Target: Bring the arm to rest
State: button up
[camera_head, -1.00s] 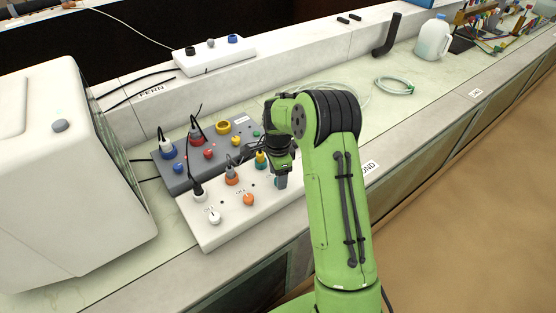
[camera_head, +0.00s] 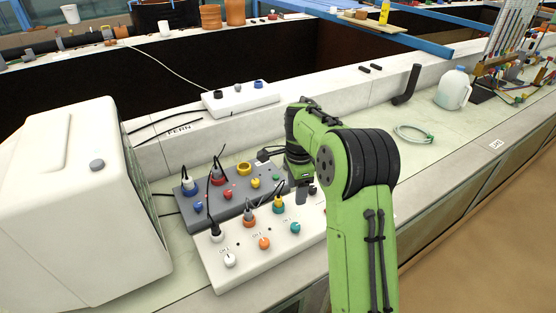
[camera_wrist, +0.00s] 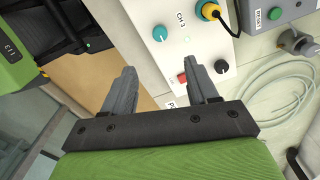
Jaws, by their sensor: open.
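My green arm (camera_head: 360,230) reaches up over the counter in the head view and bends down at the wrist. My gripper (camera_wrist: 166,90) shows in the wrist view with its two grey fingers apart and nothing between them. In the head view the fingers are mostly hidden near the right end of the white control box. In the wrist view the fingers point towards the edge of the white control box (camera_wrist: 180,20), and the right finger lies close to a dark knob (camera_wrist: 221,66). I cannot tell whether they touch.
The white control box (camera_head: 275,268) and a grey box (camera_head: 222,212) with plugged cables stand below my wrist. A white monitor-like case (camera_head: 70,200) is at left. A jug (camera_head: 453,90), black pipe (camera_head: 407,85) and coiled hose (camera_head: 412,134) are at right.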

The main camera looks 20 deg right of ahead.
jog(key=s+a+r+n+t+h, duration=0.1)
jog(key=s+a+r+n+t, duration=0.15)
jog(key=s+r+n, duration=0.6)
jog(key=s+a+r+n+t, duration=0.1)
jog(key=s+a+r+n, duration=0.35)
jog(key=s, duration=0.65)
jog(key=s+a+f+n+t+y, duration=0.1)
jog(key=s+a+f+n+t, duration=0.1)
jog(key=s+n, duration=0.4)
jog(key=s, duration=0.3)
